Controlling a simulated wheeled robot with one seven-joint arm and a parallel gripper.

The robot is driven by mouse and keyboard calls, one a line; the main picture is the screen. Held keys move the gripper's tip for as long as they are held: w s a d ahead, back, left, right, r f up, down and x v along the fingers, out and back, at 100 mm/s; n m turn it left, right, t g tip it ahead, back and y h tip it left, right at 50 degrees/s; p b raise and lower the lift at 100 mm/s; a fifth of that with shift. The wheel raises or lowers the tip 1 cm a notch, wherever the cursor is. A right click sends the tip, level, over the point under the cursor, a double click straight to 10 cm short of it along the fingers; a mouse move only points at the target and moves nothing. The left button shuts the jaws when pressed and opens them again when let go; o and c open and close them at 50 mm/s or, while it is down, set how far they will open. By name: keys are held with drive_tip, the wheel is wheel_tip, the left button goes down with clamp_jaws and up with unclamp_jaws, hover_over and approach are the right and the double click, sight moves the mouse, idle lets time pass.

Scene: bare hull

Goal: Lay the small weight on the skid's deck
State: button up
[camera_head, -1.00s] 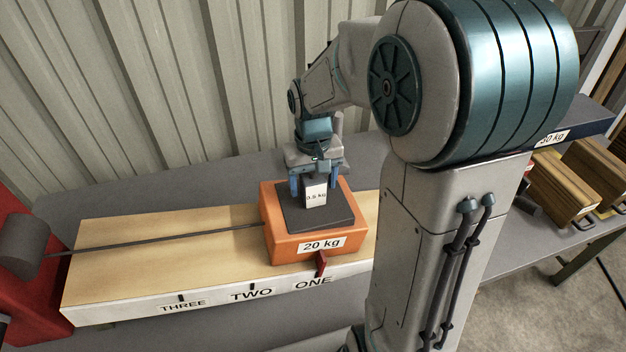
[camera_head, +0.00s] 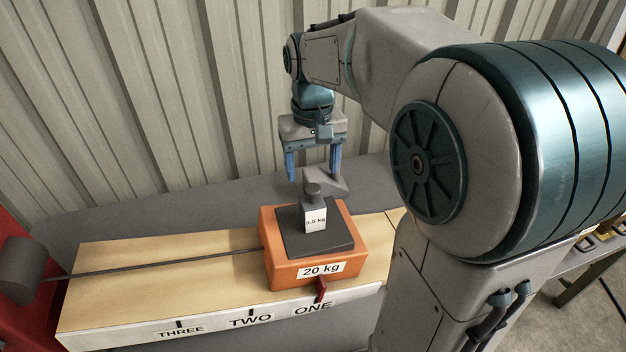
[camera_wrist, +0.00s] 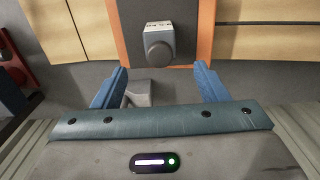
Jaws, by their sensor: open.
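The small weight (camera_head: 315,216), a light grey block with a dark round knob and a white label that seems to read 0.5 kg, stands upright on the dark deck of the orange skid (camera_head: 283,265), which is labelled 20 kg. In the wrist view the small weight (camera_wrist: 158,45) sits on the dark deck between orange edges (camera_wrist: 122,40). My gripper (camera_head: 313,172) is open and empty, above and behind the weight, with its blue fingers apart from it. In the wrist view my gripper (camera_wrist: 160,72) has its fingers spread, with the weight beyond the tips.
The skid sits on a wooden board (camera_head: 170,260) marked THREE, TWO and ONE, with a red pointer (camera_head: 321,288) near ONE. A dark rod (camera_head: 150,264) runs left to a grey cylinder (camera_head: 22,268). A grey angular piece (camera_head: 328,184) shows behind the weight. A corrugated wall stands behind.

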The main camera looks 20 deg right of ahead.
drive_tip(key=shift+s+r, duration=0.2)
drive_tip(key=shift+s, duration=0.05)
drive_tip(key=s+f+t, duration=0.1)
drive_tip(key=s+f, duration=0.1)
drive_tip(key=s, duration=0.5)
drive_tip(key=s+f+t, duration=0.2)
drive_tip(key=s+f, duration=0.1)
drive_tip(key=s, duration=0.3)
drive_tip(key=shift+s+f, duration=0.25)
drive_tip(key=shift+s, duration=0.15)
